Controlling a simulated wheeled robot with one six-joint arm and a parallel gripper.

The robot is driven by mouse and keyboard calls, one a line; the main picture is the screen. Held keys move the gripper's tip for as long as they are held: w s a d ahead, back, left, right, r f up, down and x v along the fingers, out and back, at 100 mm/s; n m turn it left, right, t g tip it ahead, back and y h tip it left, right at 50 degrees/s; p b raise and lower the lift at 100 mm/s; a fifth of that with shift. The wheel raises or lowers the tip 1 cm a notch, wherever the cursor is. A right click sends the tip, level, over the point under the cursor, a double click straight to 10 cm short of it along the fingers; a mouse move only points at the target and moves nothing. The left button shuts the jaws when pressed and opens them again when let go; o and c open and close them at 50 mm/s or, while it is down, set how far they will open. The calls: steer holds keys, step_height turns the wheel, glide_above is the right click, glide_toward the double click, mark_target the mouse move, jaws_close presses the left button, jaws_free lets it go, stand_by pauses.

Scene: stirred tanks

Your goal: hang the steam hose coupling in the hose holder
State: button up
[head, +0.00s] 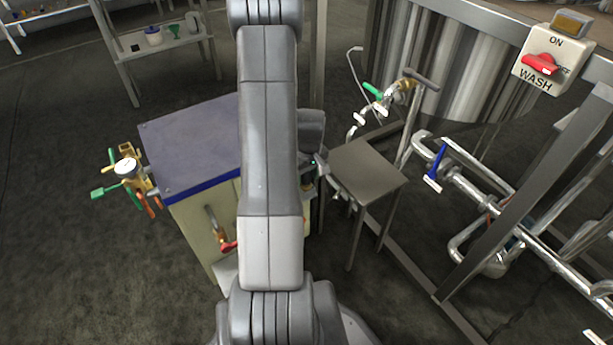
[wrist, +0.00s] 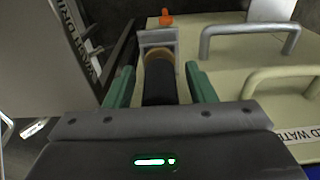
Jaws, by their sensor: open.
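My gripper (wrist: 160,68) is open in the wrist view, with one green finger on each side of the steam hose coupling. The coupling has a black body (wrist: 158,88) and a brass-coloured ring at its far end. Small gaps show between it and the fingers. A grey bracket (wrist: 158,36), which looks like the hose holder, stands at the coupling's far end against the cream cabinet. The ring appears to touch or sit in the bracket; I cannot tell how deep. The coupling's near end is hidden by my gripper body. In the head view my arm hides the coupling and holder.
A small grey table (head: 365,172) stands close on the right. Pipework with a blue-handled valve (head: 436,165) lies further right. Floor is open at left.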

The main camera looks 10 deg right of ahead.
steer(key=r+p, duration=0.1)
steer(key=r, duration=0.3)
steer(key=r+p, duration=0.1)
steer(key=r, duration=0.3)
steer(key=s+r+p, duration=0.1)
steer(key=r, duration=0.3)
steer(key=shift+d+r, duration=0.2)
steer(key=f+b, duration=0.1)
steer(key=f, duration=0.3)
steer(key=f+b, duration=0.1)
steer(key=f, duration=0.3)
steer(key=w+f+b, duration=0.1)
steer(key=f, duration=0.3)
steer(key=shift+a+f, duration=0.1)
steer(key=shift+a, duration=0.1)
steer(key=shift+r+p, duration=0.55)
steer(key=shift+r, duration=1.1)
